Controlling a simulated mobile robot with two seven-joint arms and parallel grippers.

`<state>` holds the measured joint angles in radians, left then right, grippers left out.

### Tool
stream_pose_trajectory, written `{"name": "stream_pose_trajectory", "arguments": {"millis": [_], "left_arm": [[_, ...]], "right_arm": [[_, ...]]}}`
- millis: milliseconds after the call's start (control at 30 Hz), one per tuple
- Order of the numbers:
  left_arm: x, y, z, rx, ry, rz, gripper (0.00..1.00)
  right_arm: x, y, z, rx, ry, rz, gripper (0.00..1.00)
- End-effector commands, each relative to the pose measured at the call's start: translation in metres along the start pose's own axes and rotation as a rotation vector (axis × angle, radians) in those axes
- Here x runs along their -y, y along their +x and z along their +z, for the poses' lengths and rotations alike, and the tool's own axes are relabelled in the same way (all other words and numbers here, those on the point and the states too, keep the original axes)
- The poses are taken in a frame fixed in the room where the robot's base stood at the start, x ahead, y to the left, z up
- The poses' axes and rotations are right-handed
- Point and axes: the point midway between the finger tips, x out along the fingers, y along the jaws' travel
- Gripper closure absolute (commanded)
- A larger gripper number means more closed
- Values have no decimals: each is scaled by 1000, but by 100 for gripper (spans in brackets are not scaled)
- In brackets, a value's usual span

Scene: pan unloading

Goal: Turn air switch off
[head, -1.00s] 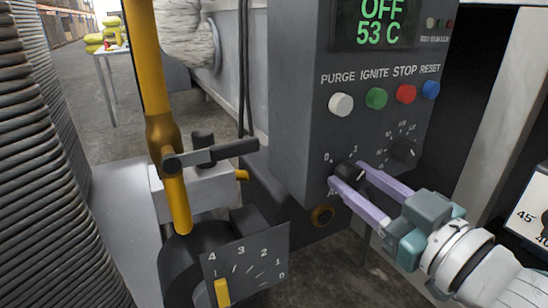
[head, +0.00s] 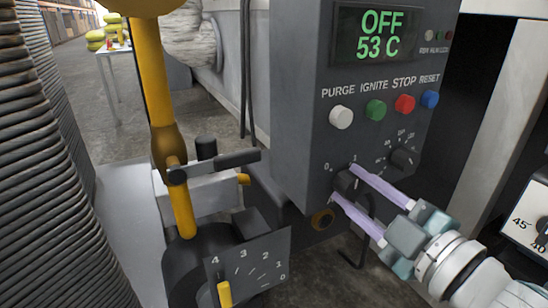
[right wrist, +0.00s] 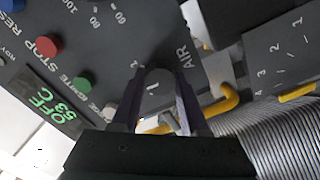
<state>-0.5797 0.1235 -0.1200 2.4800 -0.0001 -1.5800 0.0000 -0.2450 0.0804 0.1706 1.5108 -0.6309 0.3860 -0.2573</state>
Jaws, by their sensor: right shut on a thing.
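The air switch is a dark round knob (head: 347,184) low on the grey control panel (head: 345,95), with a 0 at its upper left and an AIR label beside it in the right wrist view. My right gripper (head: 343,182) is shut on this knob, one purple finger on each side. In the right wrist view the knob (right wrist: 154,86) sits between the fingertips (right wrist: 155,84). The fingers cover part of the knob and its scale, so I cannot tell its exact setting. The display (head: 380,35) reads OFF and 53 C. My left gripper is not in view.
White (head: 341,117), green (head: 375,110), red (head: 404,103) and blue (head: 430,99) buttons sit above the knob. A second dial (head: 402,158) is to its right. A yellow pipe (head: 155,90) and a scale plate (head: 258,262) marked 0 to 4 stand at left.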

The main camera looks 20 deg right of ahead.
Motion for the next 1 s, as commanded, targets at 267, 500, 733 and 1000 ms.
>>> {"name": "stream_pose_trajectory", "arguments": {"millis": [267,500,733,1000], "left_arm": [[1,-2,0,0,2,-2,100],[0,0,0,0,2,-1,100],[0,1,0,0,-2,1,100],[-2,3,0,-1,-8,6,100]], "right_arm": [[0,0,1,3,-261,-1,100],[0,0,1,3,-482,-1,100],[0,0,1,3,-658,-2,100],[0,0,1,2,-787,-2,100]]}}
